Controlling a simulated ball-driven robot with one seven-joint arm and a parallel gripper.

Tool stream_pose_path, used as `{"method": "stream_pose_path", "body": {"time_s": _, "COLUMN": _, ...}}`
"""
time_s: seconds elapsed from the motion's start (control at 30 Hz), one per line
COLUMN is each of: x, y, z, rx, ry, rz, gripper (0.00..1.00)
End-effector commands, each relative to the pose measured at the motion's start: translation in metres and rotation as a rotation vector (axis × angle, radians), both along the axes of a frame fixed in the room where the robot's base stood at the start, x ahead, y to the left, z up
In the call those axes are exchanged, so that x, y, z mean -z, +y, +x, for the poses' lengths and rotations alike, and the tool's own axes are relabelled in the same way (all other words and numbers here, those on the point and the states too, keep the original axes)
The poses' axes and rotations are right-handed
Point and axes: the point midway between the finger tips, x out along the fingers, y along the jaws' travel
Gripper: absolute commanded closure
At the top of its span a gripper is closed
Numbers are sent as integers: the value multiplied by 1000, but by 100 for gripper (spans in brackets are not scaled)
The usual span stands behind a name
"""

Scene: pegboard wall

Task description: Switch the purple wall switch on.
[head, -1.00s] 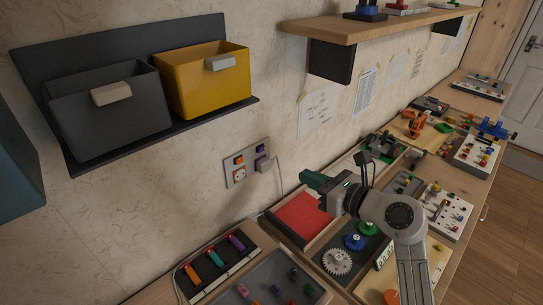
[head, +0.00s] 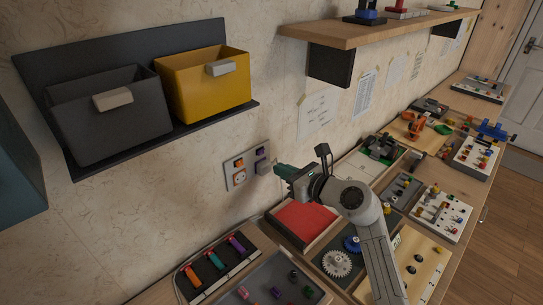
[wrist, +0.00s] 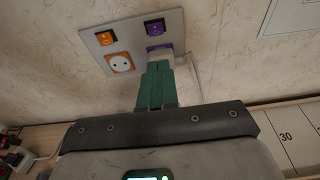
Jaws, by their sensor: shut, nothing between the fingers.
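The purple wall switch (head: 261,152) is at the upper right of a grey wall plate (head: 229,168). In the wrist view the fingertips (wrist: 158,68) are below the purple switch, in front of the plug. I cannot tell whether they touch the plug.
An orange switch (wrist: 105,39) and orange socket (wrist: 119,62) are on the plate's left. A white cable (wrist: 194,75) hangs right of the plug. Bins, including a yellow bin (head: 208,88), hang above. A red tray (head: 300,220) and other boards lie on the bench below.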

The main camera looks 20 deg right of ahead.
Motion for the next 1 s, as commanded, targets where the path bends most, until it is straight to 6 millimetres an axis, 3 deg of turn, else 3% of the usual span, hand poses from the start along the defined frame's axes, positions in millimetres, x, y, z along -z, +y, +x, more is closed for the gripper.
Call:
{"method": "stream_pose_path", "body": {"time_s": 0.1, "x": -5, "y": 8, "z": 19, "rx": -2, "ry": -3, "rz": -2, "gripper": 100}}
{"method": "stream_pose_path", "body": {"time_s": 0.3, "x": -16, "y": 15, "z": 37, "rx": -1, "ry": -1, "rz": -3, "gripper": 100}}
{"method": "stream_pose_path", "body": {"time_s": 0.8, "x": -19, "y": 17, "z": 43, "rx": 1, "ry": 0, "rz": 0, "gripper": 100}}
{"method": "stream_pose_path", "body": {"time_s": 1.0, "x": -33, "y": 20, "z": 50, "rx": 0, "ry": 1, "rz": -1, "gripper": 100}}
